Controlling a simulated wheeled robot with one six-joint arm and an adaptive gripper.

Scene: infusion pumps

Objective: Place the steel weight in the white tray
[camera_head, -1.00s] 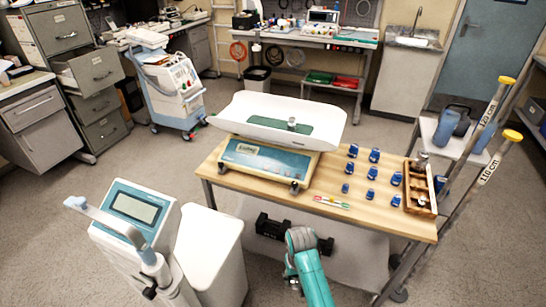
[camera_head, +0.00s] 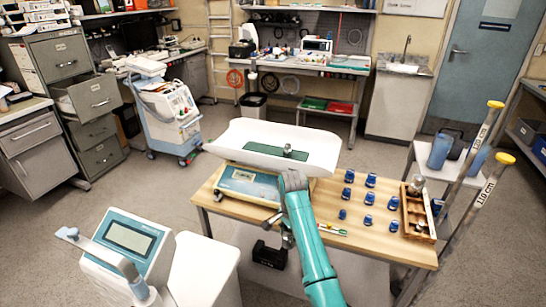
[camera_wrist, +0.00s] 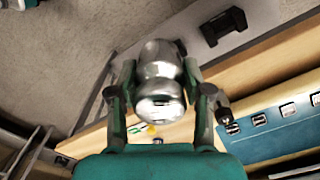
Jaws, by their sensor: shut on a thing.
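A shiny rounded steel weight (camera_wrist: 160,88) sits between the two fingers of my gripper (camera_wrist: 158,66) in the wrist view. The gripper is shut on it and holds it beside the wooden table's edge. In the head view my arm rises over the table's front, and the gripper is mostly hidden beyond my wrist, near the front of the scale. The wide white tray (camera_head: 245,137) rests on top of the scale and has a green mat (camera_head: 262,149) in it. A small metal piece (camera_head: 287,150) stands on the mat. The held weight is apart from the tray.
The scale (camera_head: 244,180) stands on the table's left part. Several blue weights (camera_head: 366,198) stand to the right on the wooden table (camera_head: 375,240). A wooden box (camera_head: 417,222) holds another metal weight at the right end. Two poles (camera_head: 455,190) lean near it.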

